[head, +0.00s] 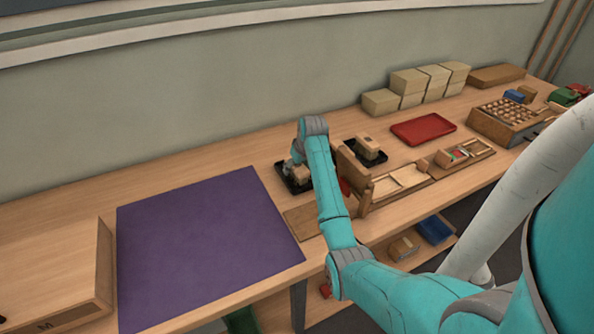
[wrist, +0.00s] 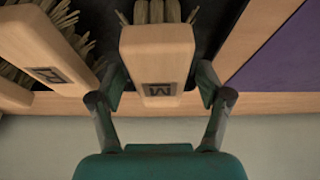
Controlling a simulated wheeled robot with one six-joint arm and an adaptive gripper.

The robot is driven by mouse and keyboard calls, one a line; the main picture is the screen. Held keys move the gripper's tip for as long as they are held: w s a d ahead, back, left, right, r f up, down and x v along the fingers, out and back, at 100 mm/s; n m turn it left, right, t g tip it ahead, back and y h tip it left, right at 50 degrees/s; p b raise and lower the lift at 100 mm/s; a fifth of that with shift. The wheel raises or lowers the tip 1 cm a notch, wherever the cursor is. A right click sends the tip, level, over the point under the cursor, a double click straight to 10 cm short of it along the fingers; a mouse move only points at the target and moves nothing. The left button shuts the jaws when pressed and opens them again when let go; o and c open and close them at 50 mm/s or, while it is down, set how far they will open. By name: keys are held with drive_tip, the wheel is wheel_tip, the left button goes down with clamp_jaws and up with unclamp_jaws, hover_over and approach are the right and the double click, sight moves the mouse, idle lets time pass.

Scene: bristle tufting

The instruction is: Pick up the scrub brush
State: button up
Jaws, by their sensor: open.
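A scrub brush (wrist: 157,60), a pale wooden block marked "M" with tan bristles, lies in the wrist view between the fingers of my gripper (wrist: 160,82). The fingers are open, one on each side of the block. Slim gaps seem to show, but I cannot tell whether either finger touches it. A second brush (wrist: 45,55) with a marked end lies to the left, and part of a third block shows at the left edge. In the head view my gripper (head: 295,163) is low over the left black tray (head: 297,189), and my arm partly hides the brushes there.
A purple mat (head: 205,245) lies left of the tray. A second black tray (head: 377,158) with a wooden block stands to the right, past an upright wooden piece (head: 353,178). A red tray (head: 423,129) and stacked pale blocks (head: 410,82) are further right. The wall is close behind.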

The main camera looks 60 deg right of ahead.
drive_tip(key=c, duration=1.3)
wheel_tip(320, 180, up, 10)
drive_tip(key=shift+r, duration=0.25)
drive_tip(key=o, duration=0.6)
drive_tip(key=c, duration=0.4)
